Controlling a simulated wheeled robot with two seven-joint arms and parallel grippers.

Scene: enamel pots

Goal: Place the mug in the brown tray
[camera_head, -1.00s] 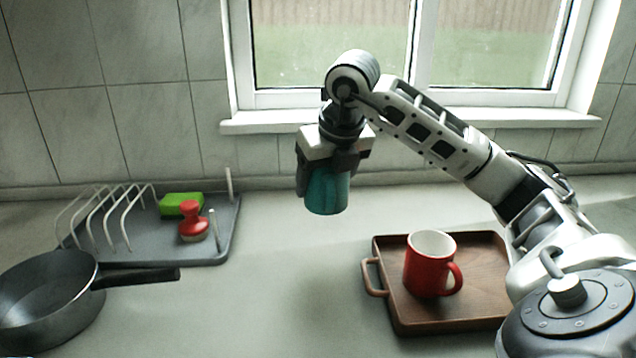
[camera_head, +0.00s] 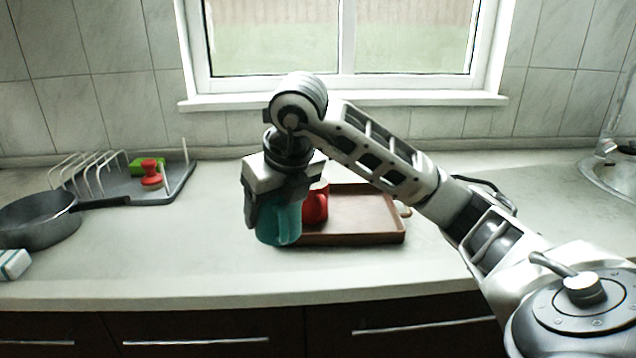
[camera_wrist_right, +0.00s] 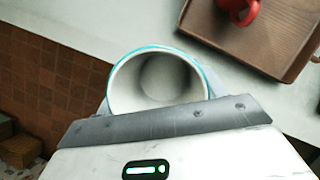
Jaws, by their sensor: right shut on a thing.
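A teal mug (camera_head: 278,226) is held in my right gripper (camera_head: 280,204), which is shut on it and hangs in front of the brown tray's left end. The mug's white inside (camera_wrist_right: 157,82) shows in the right wrist view. The brown wooden tray (camera_head: 365,217) lies on the counter, and it also shows at the upper right of the right wrist view (camera_wrist_right: 225,35). A red mug (camera_head: 316,206) stands in the tray's left part, partly hidden behind my right gripper. My left gripper is not in view.
The tray's right part is empty. The counter's front edge (camera_head: 200,298) runs below the mug.

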